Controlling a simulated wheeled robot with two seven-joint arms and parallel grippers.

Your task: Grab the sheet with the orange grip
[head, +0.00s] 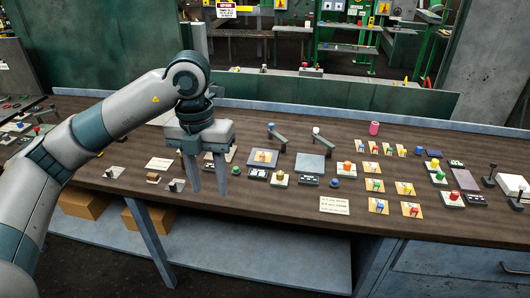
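My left gripper (210,188) hangs over the left part of the wooden workbench, fingers pointing down and spread apart. Nothing shows between them. An orange knob (347,166) stands on a small pale plate right of the bench's middle, well to the right of my gripper. A dark-framed panel (252,162) nearer my gripper carries a small piece with orange on it. Several tan square cards (404,188) with small coloured pieces lie further right. These items are small, so I cannot tell which is the sheet with the orange grip. My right gripper is not in view.
The workbench (280,200) is crowded with small plates, knobs and buttons. A red knob (453,196), a yellow knob (282,176) and a pink cylinder (374,128) stand on it. Joysticks (489,176) stand at the right. The bench's front strip left of the printed card (334,205) is fairly clear.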

